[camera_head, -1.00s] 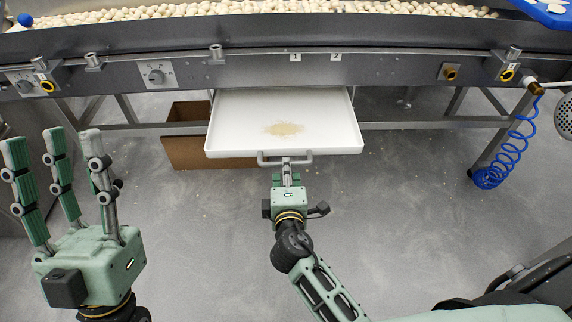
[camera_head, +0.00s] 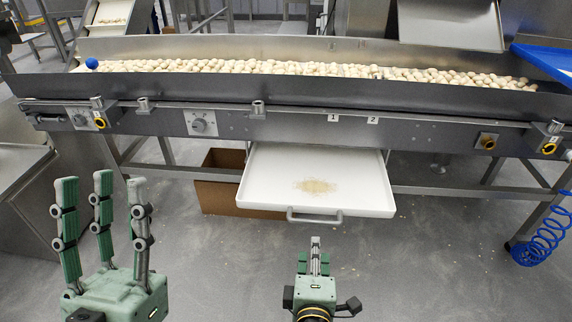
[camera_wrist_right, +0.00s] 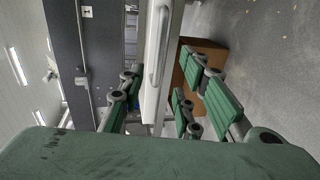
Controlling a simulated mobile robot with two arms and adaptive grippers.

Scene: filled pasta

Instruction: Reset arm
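My left gripper (camera_head: 100,190) stands at the left of the head view, its fingers pointing up and spread, with nothing between them. My right gripper (camera_head: 315,243) is at the bottom middle, just in front of the white tray's handle (camera_head: 314,218). In the head view a gap of floor shows between its fingertips and the handle. In the right wrist view its fingers (camera_wrist_right: 160,95) are spread apart, with the tray handle (camera_wrist_right: 160,50) seen beyond between them. The white tray (camera_head: 262,190) is pulled out under the conveyor and bears a patch of pale crumbs (camera_head: 315,186).
A steel conveyor (camera_head: 290,125) full of filled pasta (camera_head: 300,68) runs across the back. A brown box (camera_head: 220,180) sits under it, left of the tray. A coiled blue hose (camera_head: 540,243) hangs at the right. The floor in front is mostly clear.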

